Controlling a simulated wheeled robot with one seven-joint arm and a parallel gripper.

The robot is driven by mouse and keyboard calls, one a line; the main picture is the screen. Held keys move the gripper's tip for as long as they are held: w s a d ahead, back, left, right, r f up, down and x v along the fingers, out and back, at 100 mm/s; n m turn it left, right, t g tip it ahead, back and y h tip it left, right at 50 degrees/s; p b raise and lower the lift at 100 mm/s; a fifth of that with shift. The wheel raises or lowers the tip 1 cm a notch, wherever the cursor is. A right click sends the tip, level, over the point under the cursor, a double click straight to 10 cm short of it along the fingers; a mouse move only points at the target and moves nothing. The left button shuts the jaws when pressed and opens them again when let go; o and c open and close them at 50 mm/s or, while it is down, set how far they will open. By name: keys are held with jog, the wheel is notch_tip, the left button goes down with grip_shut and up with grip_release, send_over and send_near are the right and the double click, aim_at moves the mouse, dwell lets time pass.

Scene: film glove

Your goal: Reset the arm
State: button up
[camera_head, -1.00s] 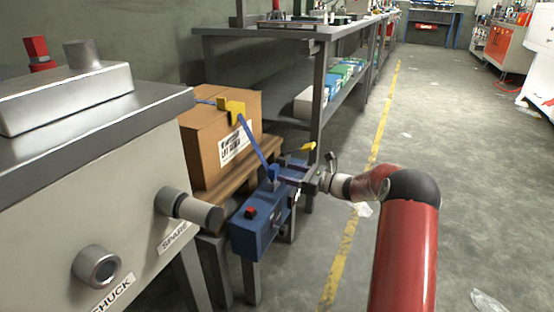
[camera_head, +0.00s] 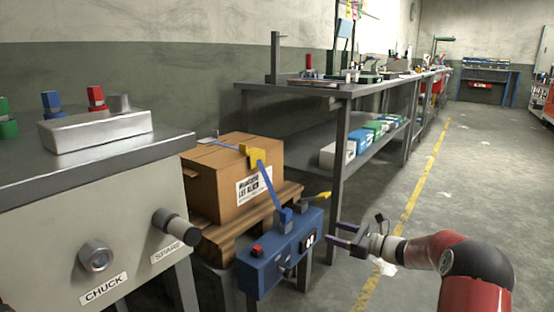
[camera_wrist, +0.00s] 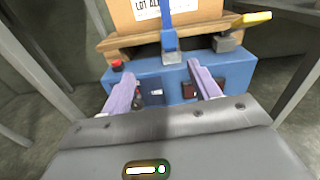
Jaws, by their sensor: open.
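My gripper (camera_head: 338,236) is open and empty, at the end of my red arm on the right of the head view. It stands a little to the right of a blue box-like device (camera_head: 276,258) with a red button, a small display and a blue lever arm. A clear gap shows between the fingertips and the device. In the wrist view, the two fingers of my gripper (camera_wrist: 162,82) are spread apart, with the front of the blue device (camera_wrist: 180,86) beyond them and nothing between them.
A cardboard box (camera_head: 215,185) on a wooden pallet (camera_head: 215,240) stands behind the device. A metal cabinet (camera_head: 130,235) with CHUCK and SPARE labels is at left. A long workbench (camera_head: 345,92) runs back along the wall. The floor (camera_head: 465,190) at right is mostly clear.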

jog(key=s+a+r+n+g+h+p, duration=0.1)
jog(key=s+a+r+n+g+h, duration=0.1)
jog(key=s+a+r+n, duration=0.35)
jog(key=s+a+r+n+g+h+p, duration=0.1)
jog(key=s+a+r+n+g+h, duration=0.15)
jog(key=s, duration=0.55)
jog(key=s+a+r+n+g+h+p, duration=0.1)
jog(key=s+a+r+n+g+h, duration=0.2)
jog(key=s, duration=0.4)
jog(key=s+d+r+n+t+h+p, duration=0.1)
jog(key=s+n, duration=0.5)
jog(key=s, duration=0.6)
jog(key=s+d+r+n+t+h+p, duration=0.2)
jog(key=s+d+n+h, duration=0.4)
jog(key=s, duration=0.6)
jog(key=shift+d+r+n+p, duration=0.15)
jog(key=shift+r+n+p, duration=0.25)
jog(key=shift+r+n, duration=0.2)
jog(key=shift+s, duration=0.1)
